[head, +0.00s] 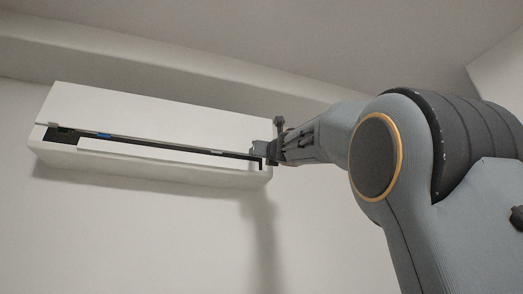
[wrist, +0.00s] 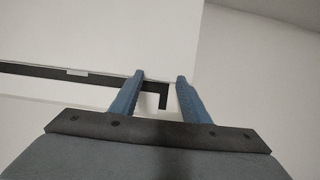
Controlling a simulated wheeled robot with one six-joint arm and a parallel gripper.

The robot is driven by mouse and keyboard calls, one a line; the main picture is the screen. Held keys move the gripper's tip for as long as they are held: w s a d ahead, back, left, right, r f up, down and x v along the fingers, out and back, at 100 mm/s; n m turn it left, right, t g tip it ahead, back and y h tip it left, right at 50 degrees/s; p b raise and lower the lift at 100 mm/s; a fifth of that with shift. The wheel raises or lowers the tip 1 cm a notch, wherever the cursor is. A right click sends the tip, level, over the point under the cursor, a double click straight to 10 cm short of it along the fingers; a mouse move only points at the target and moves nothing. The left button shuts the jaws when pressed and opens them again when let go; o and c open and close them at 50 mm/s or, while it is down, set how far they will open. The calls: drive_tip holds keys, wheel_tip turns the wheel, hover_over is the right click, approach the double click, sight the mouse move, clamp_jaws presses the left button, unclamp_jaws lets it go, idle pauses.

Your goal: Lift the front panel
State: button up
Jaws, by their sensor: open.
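The ventilator is a long white wall unit high on the wall in the head view. Its front panel (head: 165,115) is the white upper face, with a dark gap along its lower edge above the unit's white lower body (head: 150,170). The panel also fills the upper left of the wrist view (wrist: 90,35). My gripper (head: 262,150) is at the right end of the unit, by the panel's lower right corner. In the wrist view my gripper (wrist: 161,77) has two blue fingers apart, on either side of the panel's right edge. I cannot tell whether they touch it.
A small blue part (head: 104,136) shows in the dark gap at the left. The ceiling (head: 300,35) and a ledge run close above the unit. The wall (head: 130,240) below is bare and clear.

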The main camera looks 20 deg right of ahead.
drive_tip(key=shift+w, duration=0.1)
clamp_jaws()
idle(0.4)
